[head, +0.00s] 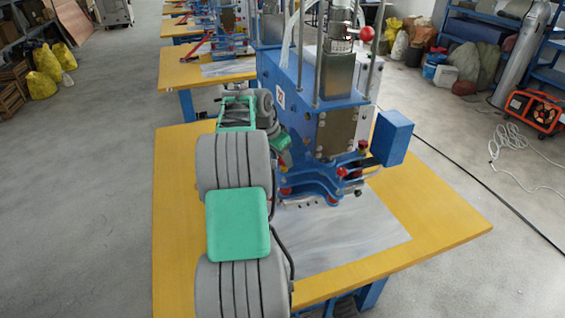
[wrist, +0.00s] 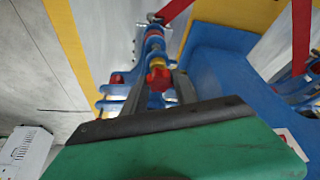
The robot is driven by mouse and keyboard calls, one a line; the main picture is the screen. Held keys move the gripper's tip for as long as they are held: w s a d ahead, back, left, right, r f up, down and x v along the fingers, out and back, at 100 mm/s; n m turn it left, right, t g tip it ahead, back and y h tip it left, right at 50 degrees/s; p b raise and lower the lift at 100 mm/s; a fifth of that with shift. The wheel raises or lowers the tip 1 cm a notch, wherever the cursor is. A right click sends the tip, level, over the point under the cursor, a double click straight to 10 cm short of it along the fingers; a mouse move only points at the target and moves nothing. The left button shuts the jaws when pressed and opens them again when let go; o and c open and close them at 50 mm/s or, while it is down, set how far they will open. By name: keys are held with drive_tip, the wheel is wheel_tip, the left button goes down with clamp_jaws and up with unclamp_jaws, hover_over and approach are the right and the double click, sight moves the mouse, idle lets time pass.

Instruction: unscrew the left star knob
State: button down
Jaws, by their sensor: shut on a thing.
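The blue welding machine (head: 310,120) stands on the yellow table with its blue clamp bracket low at the front. In the wrist view a red star knob (wrist: 158,78) sits on a threaded post with a yellow collar. The two grey fingers of my gripper (wrist: 159,85) stand on either side of it and are shut on it. In the head view my gripper (head: 284,150) is at the left side of the machine, and the knob it holds is hidden there. Another red knob (head: 342,172) shows on the right part of the bracket.
The yellow table (head: 440,215) carries a grey sheet (head: 340,235) in front of the machine. A blue box (head: 392,138) juts out at the machine's right. More machines stand behind.

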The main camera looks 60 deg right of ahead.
drive_tip(key=n+b, duration=0.1)
drive_tip(key=n+t+b, duration=0.1)
drive_tip(key=n+b, duration=0.1)
drive_tip(key=shift+s+f+n+h, duration=0.15)
drive_tip(key=shift+f+n+h, duration=0.1)
drive_tip(key=shift+n+h, duration=0.05)
drive_tip(key=n+t+b, duration=0.1)
drive_tip(key=n, duration=0.2)
drive_tip(key=shift+s+d+r+n+t+b, duration=0.1)
drive_tip(key=shift+s+n+t+b, duration=0.1)
drive_tip(key=shift+n+t+b, duration=0.15)
drive_tip(key=n+t+p, duration=0.1)
drive_tip(key=n, duration=0.1)
drive_tip(key=r+n+p, duration=0.1)
drive_tip(key=n, duration=0.1)
drive_tip(key=shift+s+t+y, duration=0.1)
drive_tip(key=shift+t+y, duration=0.25)
drive_tip(key=shift+y, duration=0.05)
drive_tip(key=shift+f+n, duration=0.25)
drive_tip(key=shift+n, duration=0.2)
drive_tip(key=shift+w+r, duration=0.2)
drive_tip(key=shift+r, duration=0.1)
wheel_tip(320, 180, up, 4)
drive_tip(key=p, duration=0.3)
drive_tip(key=shift+r, duration=0.15)
